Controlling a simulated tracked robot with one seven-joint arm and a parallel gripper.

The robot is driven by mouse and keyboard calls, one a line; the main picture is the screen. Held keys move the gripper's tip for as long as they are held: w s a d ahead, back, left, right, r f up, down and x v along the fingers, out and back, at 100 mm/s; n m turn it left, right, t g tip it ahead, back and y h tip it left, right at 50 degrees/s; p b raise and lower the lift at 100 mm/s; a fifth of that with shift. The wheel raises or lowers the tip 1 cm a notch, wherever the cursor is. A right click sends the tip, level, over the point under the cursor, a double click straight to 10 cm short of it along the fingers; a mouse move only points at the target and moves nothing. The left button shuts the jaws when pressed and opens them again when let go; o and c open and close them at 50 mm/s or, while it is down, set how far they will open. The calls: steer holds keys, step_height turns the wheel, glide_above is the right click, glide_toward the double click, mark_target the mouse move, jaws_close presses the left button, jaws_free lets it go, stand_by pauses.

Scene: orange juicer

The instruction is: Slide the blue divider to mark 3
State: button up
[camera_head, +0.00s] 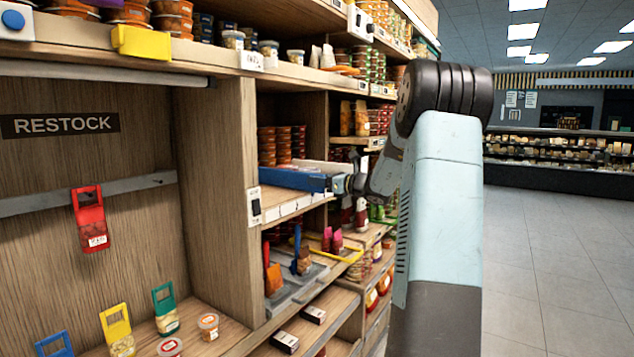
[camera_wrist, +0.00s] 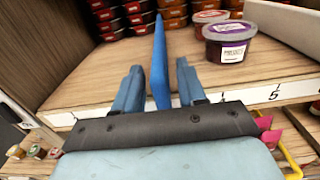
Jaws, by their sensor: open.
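The blue divider (camera_head: 290,179) stands on the middle shelf in the head view, running back from the shelf's front edge. In the wrist view the blue divider (camera_wrist: 160,62) is a thin upright plate between the two fingers of my gripper (camera_wrist: 157,66). The fingers are open, one on each side of it, with a gap visible on both sides. In the head view my gripper (camera_head: 343,183) is at the divider's right end. The white mark strip (camera_wrist: 285,92) on the shelf edge shows a 5 to the right; my gripper hides much of the strip, and I cannot see a 3.
A purple-lidded tub (camera_wrist: 229,42) stands right of the divider, close to the right finger. Stacked red tubs (camera_wrist: 110,15) fill the back of the shelf. A pale divider (camera_wrist: 285,25) is at the far right. Bare shelf wood (camera_wrist: 85,78) lies left of my gripper.

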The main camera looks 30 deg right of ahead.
steer(key=v, duration=1.3)
steer(key=shift+s+d, duration=0.1)
steer(key=shift+d, duration=0.05)
